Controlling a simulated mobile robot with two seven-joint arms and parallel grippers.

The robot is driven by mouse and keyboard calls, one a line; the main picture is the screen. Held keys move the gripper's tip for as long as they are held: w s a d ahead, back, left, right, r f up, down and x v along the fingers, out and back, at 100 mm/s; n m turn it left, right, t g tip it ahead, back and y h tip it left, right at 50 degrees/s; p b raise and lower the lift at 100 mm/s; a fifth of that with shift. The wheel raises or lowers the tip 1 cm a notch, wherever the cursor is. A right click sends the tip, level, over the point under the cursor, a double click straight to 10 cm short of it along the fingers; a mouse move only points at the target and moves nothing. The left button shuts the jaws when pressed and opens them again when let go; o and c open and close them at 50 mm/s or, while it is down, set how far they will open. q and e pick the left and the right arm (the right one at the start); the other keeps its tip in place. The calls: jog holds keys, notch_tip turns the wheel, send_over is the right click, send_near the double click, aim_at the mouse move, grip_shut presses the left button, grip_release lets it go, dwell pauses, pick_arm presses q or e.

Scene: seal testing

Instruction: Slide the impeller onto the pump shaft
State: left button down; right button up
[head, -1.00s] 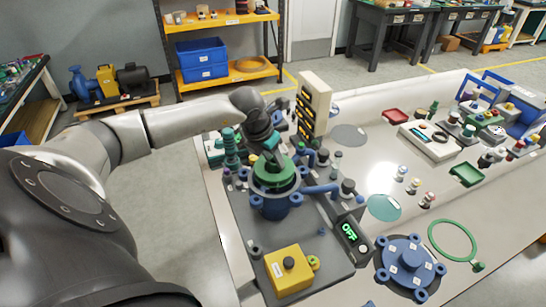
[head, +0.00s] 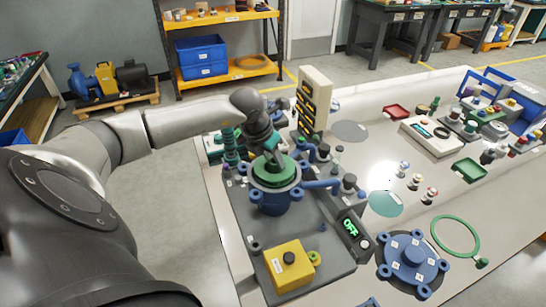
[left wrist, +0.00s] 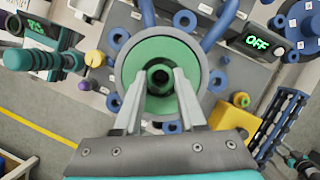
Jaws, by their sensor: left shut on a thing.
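The green impeller (head: 274,172) is a round disc with a raised hub. It lies level at the open top of the blue pump housing (head: 271,203), within its grey rim. My left gripper (head: 268,146) comes from above and is shut on the impeller's hub. In the left wrist view the fingers of the left gripper (left wrist: 160,78) lie on either side of the impeller's dark centre bore (left wrist: 160,79), and the green face (left wrist: 160,50) shows around them. The pump shaft cannot be made out clearly, so I cannot tell how far the impeller is on it. My right gripper is not in view.
A yellow button box (head: 289,267) and a display reading OFF (head: 352,229) stand close to the pump. A blue bolted cover (head: 411,262) and a green ring (head: 455,237) lie to the right. A tall rack (head: 314,103) stands behind the pump.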

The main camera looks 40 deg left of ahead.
aim_at(273, 167)
pick_arm(q)
jog(key=shift+f, duration=0.1)
jog(key=shift+f+b, duration=0.55)
jog(key=shift+b, duration=0.05)
jog(key=shift+f+b, duration=0.95)
dwell(1.4)
jog(key=shift+c, duration=2.4)
grip_release()
jog(key=shift+o, duration=0.4)
jog(key=shift+f, duration=0.1)
notch_tip(273, 167, up, 9)
jog(key=p, duration=0.6)
